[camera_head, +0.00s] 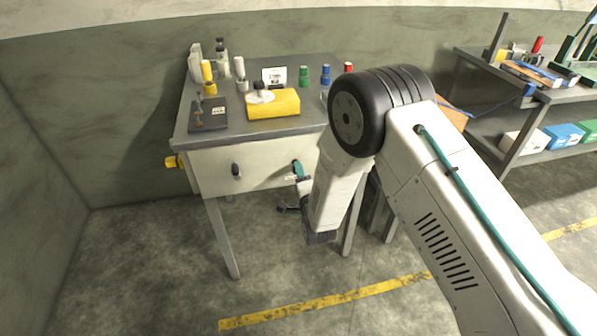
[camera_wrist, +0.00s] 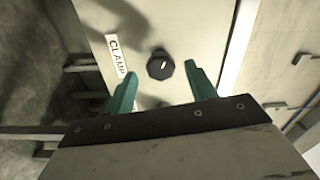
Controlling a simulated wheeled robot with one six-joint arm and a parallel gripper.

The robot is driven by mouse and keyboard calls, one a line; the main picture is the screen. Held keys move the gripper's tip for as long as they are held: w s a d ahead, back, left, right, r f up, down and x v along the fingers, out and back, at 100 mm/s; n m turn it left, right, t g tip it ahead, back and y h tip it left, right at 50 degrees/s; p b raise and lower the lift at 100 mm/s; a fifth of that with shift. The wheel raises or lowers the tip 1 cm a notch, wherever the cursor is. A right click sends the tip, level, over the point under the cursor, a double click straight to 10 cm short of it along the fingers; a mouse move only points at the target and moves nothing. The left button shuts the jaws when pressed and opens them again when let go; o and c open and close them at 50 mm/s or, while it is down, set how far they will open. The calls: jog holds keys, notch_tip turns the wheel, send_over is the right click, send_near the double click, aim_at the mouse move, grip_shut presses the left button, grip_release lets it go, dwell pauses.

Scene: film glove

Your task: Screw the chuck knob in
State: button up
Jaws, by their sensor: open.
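A round black knob (camera_wrist: 160,65) with a pale pointer mark sits on a light panel in the wrist view. A white label reading CLAMP (camera_wrist: 116,56) is to its left. My gripper (camera_wrist: 160,73) is open, with its two green fingers on either side of the knob's near edge; I cannot tell whether they touch it. In the head view my gripper (camera_head: 298,170) is at the right part of the workbench's front panel (camera_head: 265,162). A dark knob (camera_head: 236,171) shows on that panel to its left. I cannot tell whether it is the knob in the wrist view.
The workbench top (camera_head: 235,132) holds a yellow block (camera_head: 272,104), a dark plate (camera_head: 208,115) and several small bottles. A yellow part (camera_head: 174,162) sticks out at the bench's left side. A shelf (camera_head: 545,95) with boxes stands at the right. The floor in front is clear.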

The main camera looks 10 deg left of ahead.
jog(key=shift+v, duration=2.3)
jog(key=shift+w+a+n, duration=0.6)
jog(key=shift+w+n, duration=0.5)
jog(key=shift+n, duration=2.3)
jog(key=shift+w+a+n, duration=0.55)
jog(key=shift+w+n, duration=0.6)
jog(key=shift+n, duration=2.25)
jog(key=shift+w+a+n, duration=0.6)
jog(key=shift+w+n, duration=0.5)
jog(key=shift+n, duration=2.3)
jog(key=c, duration=1)
